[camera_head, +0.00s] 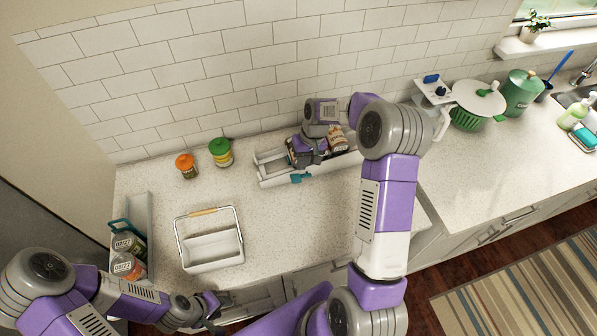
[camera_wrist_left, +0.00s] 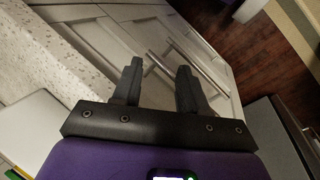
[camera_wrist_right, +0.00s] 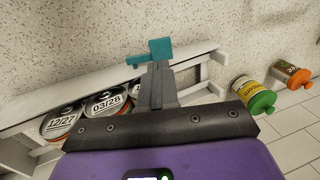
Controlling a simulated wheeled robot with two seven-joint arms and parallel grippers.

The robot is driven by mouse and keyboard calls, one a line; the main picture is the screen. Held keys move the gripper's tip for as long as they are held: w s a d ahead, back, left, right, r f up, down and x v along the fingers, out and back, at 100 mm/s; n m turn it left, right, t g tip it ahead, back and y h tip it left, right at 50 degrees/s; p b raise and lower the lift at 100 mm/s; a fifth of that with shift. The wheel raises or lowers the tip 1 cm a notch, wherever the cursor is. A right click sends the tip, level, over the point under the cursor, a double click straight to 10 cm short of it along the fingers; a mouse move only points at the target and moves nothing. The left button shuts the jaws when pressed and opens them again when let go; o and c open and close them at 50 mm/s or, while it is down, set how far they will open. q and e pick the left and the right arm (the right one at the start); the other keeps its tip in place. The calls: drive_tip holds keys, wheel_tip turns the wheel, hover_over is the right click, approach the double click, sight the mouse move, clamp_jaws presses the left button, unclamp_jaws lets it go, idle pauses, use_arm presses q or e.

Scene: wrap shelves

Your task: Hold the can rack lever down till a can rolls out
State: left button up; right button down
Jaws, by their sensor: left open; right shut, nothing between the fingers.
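The white can rack (camera_head: 268,178) lies along the back of the counter, with its teal lever (camera_head: 301,178) at the front side. In the right wrist view the lever (camera_wrist_right: 158,48) is just beyond the fingertips of my right gripper (camera_wrist_right: 157,72). That gripper is shut and empty; I cannot tell whether it touches the lever. Cans marked 12/27 (camera_wrist_right: 62,122) and 03/28 (camera_wrist_right: 103,103) lie in the rack, and a third is partly hidden by the fingers. My left gripper (camera_wrist_left: 158,70) is open and empty by the counter's front edge.
A white basket (camera_head: 213,247) with a wooden handle stands mid-counter. A second white rack (camera_head: 142,208) with a teal part and cans is at the left. Orange-lidded (camera_head: 187,170) and green-lidded (camera_head: 221,157) jars stand left of the can rack. Counter between basket and can rack is clear.

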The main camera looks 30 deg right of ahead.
sight(297, 178)
drive_tip(key=x, duration=0.5)
drive_tip(key=shift+a+f+p, duration=0.1)
drive_tip(key=shift+f+p, duration=0.1)
drive_tip(key=shift+p, duration=0.1)
use_arm(q)
drive_tip(key=shift+r, duration=0.3)
drive_tip(key=shift+s+a, duration=0.1)
